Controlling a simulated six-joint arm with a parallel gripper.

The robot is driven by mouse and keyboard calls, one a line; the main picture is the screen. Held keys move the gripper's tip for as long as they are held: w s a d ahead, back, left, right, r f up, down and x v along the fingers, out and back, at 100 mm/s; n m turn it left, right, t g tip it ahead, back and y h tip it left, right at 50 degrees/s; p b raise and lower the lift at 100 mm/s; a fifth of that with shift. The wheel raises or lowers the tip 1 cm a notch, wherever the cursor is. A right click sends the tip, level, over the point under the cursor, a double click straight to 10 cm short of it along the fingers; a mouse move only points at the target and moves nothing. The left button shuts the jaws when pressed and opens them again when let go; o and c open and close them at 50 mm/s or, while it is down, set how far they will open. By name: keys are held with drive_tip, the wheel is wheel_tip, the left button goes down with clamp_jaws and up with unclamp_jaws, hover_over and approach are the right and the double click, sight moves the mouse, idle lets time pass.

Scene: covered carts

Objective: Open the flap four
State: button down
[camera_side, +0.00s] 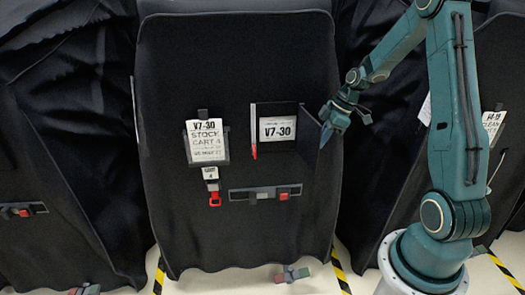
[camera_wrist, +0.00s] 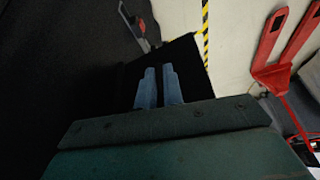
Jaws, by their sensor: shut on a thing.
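A tall cart under a black cover (camera_side: 180,60) stands in the middle of the side view, with a "V7-30 STOCK CART 4" label (camera_side: 207,143). To the right of that label, a dark flap (camera_side: 313,128) stands swung out from the cover at its right side. The opening beside it shows a white "V7-30" card (camera_side: 277,129). My gripper (camera_side: 334,119) is at the flap's outer edge, shut on it. In the wrist view my fingertips (camera_wrist: 159,88) are close together with the black flap (camera_wrist: 187,58) around them; the exact grip is partly hidden.
A strip with a red end (camera_side: 254,130) hangs left of the opening. A buckled strap (camera_side: 265,194) crosses below. Other covered carts stand on both sides. Yellow-black floor tape (camera_side: 341,277) lies by the cart. Red forks (camera_wrist: 270,45) show right in the wrist view.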

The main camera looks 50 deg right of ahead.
drive_tip(key=shift+d, duration=0.15)
drive_tip(key=c, duration=1.5)
unclamp_jaws()
drive_tip(key=v, duration=1.3)
drive_tip(key=shift+s+r, duration=0.1)
drive_tip(key=shift+r, duration=0.25)
